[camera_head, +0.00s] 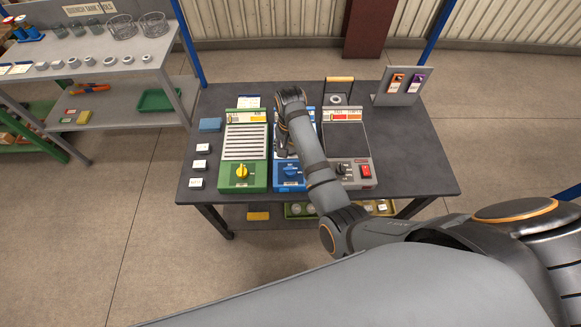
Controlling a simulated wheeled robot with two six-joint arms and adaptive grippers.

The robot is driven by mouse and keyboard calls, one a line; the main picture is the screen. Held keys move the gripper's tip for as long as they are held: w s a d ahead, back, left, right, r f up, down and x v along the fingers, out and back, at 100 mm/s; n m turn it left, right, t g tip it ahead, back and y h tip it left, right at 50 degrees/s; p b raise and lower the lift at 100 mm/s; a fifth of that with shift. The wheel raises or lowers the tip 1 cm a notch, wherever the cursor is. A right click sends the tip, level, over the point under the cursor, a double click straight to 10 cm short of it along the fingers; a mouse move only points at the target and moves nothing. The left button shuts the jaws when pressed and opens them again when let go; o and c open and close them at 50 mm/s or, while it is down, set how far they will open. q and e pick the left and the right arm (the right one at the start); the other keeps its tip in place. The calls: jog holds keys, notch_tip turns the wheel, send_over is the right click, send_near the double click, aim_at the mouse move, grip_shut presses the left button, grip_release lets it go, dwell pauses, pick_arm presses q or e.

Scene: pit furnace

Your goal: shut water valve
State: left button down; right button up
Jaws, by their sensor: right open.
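A blue unit (289,186) stands in the middle of the dark table, with a blue knob (290,172) on its front. It is the likeliest water valve, but its label is too small to read. My right arm reaches over this unit from the right and hides much of its upper face. My right gripper (284,148) points down over the unit, behind the blue knob as I look. It is open, its fingertips are small and dark, and I cannot tell whether they touch anything. My left gripper is out of view.
A green unit (244,184) with a yellow knob stands left of the blue one. A grey unit (347,147) with a red switch stands right. Small white blocks (199,164) sit at the table's left. A tag stand (399,98) is at the back right. The table's right end is clear.

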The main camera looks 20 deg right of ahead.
aim_at(291, 168)
notch_tip(291, 168, down, 10)
jog(key=shift+f, duration=0.1)
jog(key=shift+c, duration=0.5)
jog(key=c, duration=0.8)
